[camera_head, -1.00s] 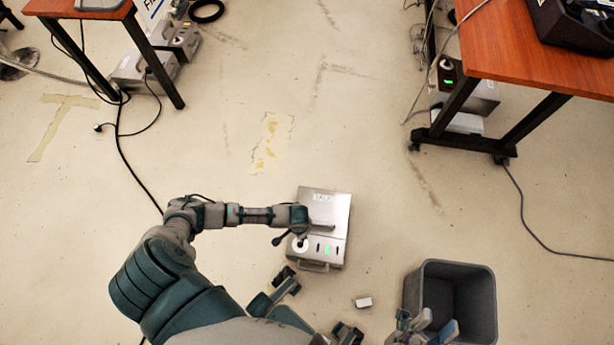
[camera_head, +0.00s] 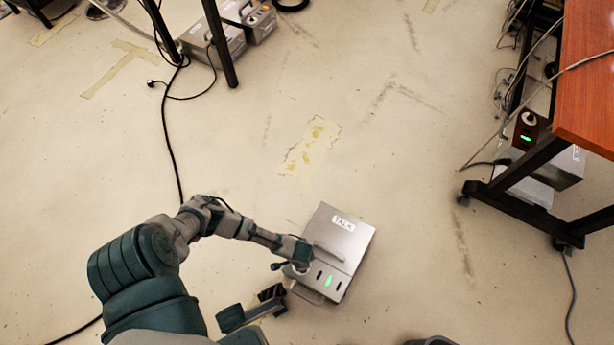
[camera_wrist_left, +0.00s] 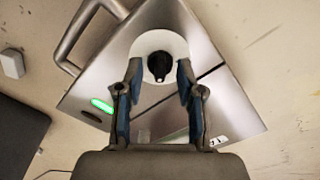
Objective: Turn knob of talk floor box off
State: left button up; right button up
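The talk floor box (camera_head: 350,240), a silver metal box with a "TALK" label, sits on the floor near the bottom middle of the head view. A green light (camera_head: 329,281) glows on it. In the left wrist view the box (camera_wrist_left: 205,45) fills the middle, with its green light (camera_wrist_left: 102,106) lit. Its black knob (camera_wrist_left: 160,66) sits on a round white disc. My left gripper (camera_head: 298,265) is over the knob end of the box. Its fingers (camera_wrist_left: 159,72) are open on either side of the knob, with a visible gap. My right gripper is not in view.
A wooden table (camera_head: 588,75) with a dark wheeled leg frame stands at right, with another box (camera_head: 545,160) beneath. More metal boxes (camera_head: 220,45) and cables lie at upper left. The central floor is clear.

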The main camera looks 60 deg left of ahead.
pick_arm(q)
grip_shut()
